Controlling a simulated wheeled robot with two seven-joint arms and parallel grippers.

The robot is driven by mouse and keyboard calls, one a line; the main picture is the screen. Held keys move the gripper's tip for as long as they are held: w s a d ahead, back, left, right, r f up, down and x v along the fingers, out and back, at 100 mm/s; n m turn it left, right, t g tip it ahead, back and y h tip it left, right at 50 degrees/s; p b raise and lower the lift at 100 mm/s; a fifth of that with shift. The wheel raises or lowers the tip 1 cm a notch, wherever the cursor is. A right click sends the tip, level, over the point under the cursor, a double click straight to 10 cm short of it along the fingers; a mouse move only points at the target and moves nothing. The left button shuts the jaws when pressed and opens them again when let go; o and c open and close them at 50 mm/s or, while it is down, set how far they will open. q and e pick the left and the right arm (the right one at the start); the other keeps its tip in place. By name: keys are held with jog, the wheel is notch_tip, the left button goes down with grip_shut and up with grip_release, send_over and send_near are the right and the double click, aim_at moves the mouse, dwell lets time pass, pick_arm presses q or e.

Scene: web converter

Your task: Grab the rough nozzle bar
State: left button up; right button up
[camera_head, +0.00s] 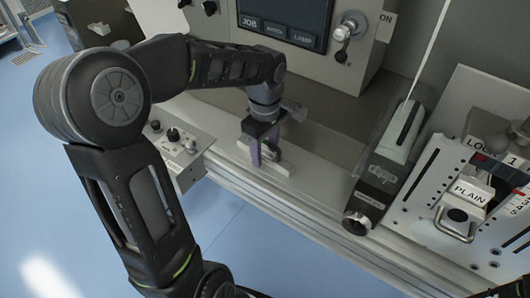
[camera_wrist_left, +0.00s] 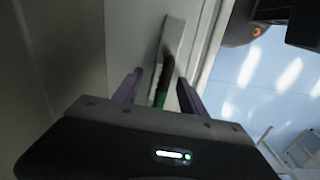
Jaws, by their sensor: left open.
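A small pale plate (camera_head: 283,170) with a dark upright handle sits on the light ledge of the machine. It may be the rough nozzle bar, but no label shows on it. My left gripper (camera_head: 264,149) points down over the plate, its purple fingers open on either side of the handle. In the left wrist view, the dark handle (camera_wrist_left: 167,70) with a green part lies between the two open fingers (camera_wrist_left: 160,78), apart from both. The pale plate also shows there (camera_wrist_left: 177,28). My right gripper is not in view.
A control panel (camera_head: 285,22) with a screen stands behind my left gripper. A small knob box (camera_head: 175,152) is left of it. A dark grey device (camera_head: 385,165) and a slotted plate marked PLAIN (camera_head: 425,200) are to the right. Open blue floor (camera_head: 235,245) lies in front.

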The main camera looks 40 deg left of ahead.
pick_arm(q)
grip_shut()
dwell(0.6)
dwell(0.9)
